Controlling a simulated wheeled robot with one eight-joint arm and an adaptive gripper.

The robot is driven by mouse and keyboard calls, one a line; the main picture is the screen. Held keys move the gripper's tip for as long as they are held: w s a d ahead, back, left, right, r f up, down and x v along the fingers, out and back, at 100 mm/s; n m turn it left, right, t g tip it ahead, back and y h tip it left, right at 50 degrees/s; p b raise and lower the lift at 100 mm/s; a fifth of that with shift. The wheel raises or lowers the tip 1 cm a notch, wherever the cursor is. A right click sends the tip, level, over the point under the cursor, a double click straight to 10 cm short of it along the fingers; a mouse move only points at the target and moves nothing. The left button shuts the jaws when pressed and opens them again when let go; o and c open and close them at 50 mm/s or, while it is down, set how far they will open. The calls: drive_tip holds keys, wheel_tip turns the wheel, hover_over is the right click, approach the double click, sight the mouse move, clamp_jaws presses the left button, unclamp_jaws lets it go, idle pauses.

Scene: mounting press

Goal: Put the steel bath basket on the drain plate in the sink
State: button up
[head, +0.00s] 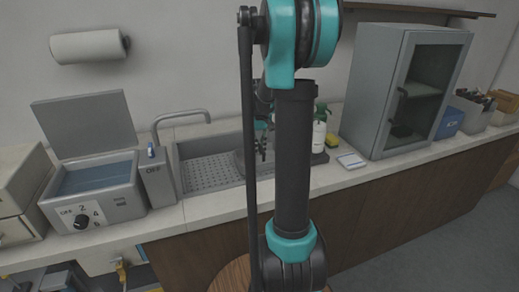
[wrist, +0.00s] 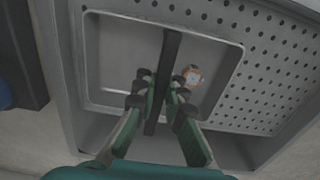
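The steel bath basket (wrist: 118,48) is a shallow grey rectangular tray with rounded corners and a dark bar handle (wrist: 171,48) across its middle. A small orange and white piece (wrist: 193,76) lies in it. My gripper (wrist: 158,88) is shut on the handle, its green fingers on either side of the bar. The perforated drain plate (wrist: 275,65) shows beside and beyond the basket; in the head view the plate (head: 208,172) lies in the sink (head: 178,160). I cannot tell whether the basket touches the plate. In the head view my arm hides most of the gripper (head: 262,142) and basket.
A soap bottle (head: 319,135), a yellow sponge (head: 331,140) and a glass-door cabinet (head: 400,90) are at the right. A dark tray (wrist: 25,70) borders the sink in the wrist view.

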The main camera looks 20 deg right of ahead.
drive_tip(key=o, duration=0.5)
wheel_tip(320, 180, up, 12)
drive_tip(key=shift+r, duration=0.15)
idle(0.3)
drive_tip(key=shift+s, duration=0.1)
idle(0.3)
